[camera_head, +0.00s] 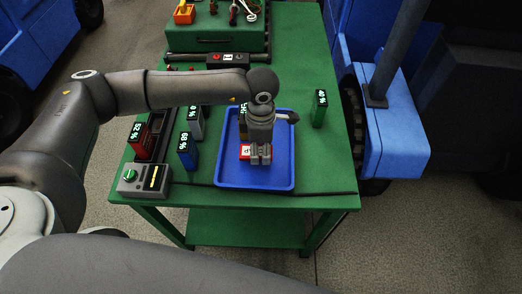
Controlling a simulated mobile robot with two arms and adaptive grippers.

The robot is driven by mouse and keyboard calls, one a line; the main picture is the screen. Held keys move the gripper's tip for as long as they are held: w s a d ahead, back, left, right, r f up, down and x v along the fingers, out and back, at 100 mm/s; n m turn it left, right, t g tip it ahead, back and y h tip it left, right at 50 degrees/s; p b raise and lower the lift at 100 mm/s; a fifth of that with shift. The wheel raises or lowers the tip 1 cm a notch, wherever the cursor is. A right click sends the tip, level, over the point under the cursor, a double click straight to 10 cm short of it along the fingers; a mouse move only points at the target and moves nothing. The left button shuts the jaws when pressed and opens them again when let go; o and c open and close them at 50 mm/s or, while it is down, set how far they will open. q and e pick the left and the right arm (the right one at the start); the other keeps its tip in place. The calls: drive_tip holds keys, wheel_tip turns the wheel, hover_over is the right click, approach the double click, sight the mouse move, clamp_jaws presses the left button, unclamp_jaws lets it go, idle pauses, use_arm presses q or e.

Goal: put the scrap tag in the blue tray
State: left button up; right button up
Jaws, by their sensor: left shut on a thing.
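The blue tray (226,172) lies on the green table, near its front edge. My left gripper (260,161) points down over the tray and is shut on a small red and white tag (245,152), which looks like the scrap tag. The tag shows just left of the fingers, and the rest of it is hidden behind them. I cannot tell whether the tag touches the tray floor. My right gripper is not in view.
A blue block (187,152), a red block (140,138) and a grey block (196,124) with percent displays stand left of the tray. A green block (319,110) stands right of it. A grey box with a dial (144,180) is at the front left corner.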

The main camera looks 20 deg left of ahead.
sight(261, 149)
use_arm(q)
drive_tip(key=shift+w+f, duration=0.25)
drive_tip(key=shift+f, duration=0.1)
wheel_tip(261, 149, down, 3)
drive_tip(key=shift+f+p, duration=0.1)
drive_tip(key=shift+p, duration=0.25)
drive_tip(key=shift+w, duration=0.1)
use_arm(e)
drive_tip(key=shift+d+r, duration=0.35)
use_arm(q)
drive_tip(key=shift+f, duration=0.2)
drive_tip(key=o, duration=1)
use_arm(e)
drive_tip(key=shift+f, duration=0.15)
use_arm(q)
drive_tip(key=shift+r, duration=0.1)
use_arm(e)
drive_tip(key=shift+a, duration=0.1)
